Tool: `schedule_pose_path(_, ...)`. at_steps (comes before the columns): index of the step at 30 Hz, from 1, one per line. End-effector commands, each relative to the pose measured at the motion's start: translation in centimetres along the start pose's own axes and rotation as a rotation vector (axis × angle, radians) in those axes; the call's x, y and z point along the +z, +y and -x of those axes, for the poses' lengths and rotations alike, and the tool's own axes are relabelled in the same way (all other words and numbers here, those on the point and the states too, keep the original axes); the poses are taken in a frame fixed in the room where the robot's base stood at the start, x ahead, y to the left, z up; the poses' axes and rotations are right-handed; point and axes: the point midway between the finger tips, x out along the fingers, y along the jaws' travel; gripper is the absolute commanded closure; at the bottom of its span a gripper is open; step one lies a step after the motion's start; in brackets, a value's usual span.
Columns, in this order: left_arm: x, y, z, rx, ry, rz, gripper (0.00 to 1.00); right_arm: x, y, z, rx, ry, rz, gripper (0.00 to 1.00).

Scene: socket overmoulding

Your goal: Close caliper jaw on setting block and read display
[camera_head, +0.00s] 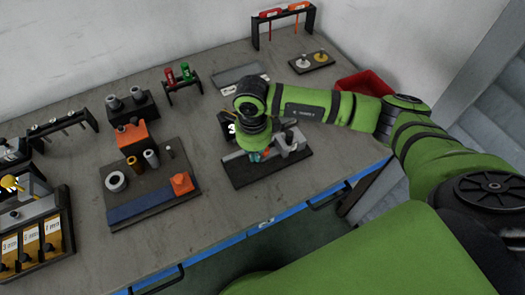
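A dark base plate (245,178) near the middle of the table carries a grey metal fixture (291,143), which looks like the caliper stand with its jaw. A black box with white digits (230,128), apparently the display, shows at its back left; a "3" is legible and the rest is covered by my arm. My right gripper (261,156) is low over this fixture, pointing down. The wrist hides most of its fingers, so I cannot tell whether it touches the jaw. The setting block cannot be made out. My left gripper is out of view.
A dark board (185,208) with rings, a cylinder and orange blocks lies to the left. A labelled bin rack (62,222) stands at far left. A red tray (357,83) and a tool rack (258,29) are behind. Bare table separates the two boards.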

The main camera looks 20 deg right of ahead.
Motion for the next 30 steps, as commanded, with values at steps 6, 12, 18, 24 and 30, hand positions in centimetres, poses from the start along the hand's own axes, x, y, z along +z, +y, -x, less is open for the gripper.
schedule_pose_path(6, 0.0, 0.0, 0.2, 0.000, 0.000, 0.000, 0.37, 0.3, 0.3, 0.3, 0.003, -0.004, 0.004, 1.00)
schedule_pose_path(12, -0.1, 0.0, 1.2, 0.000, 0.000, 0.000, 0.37, 0.4, 0.3, 1.9, 0.004, -0.006, 0.005, 1.00)
schedule_pose_path(18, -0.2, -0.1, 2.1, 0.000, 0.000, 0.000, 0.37, 0.4, 0.3, 3.5, 0.005, -0.007, 0.006, 1.00)
schedule_pose_path(24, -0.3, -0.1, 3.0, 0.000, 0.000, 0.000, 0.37, 0.4, 0.4, 5.1, 0.006, -0.007, 0.007, 1.00)
schedule_pose_path(30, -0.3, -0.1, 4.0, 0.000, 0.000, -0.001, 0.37, 0.4, 0.3, 6.6, 0.006, -0.007, 0.006, 1.00)
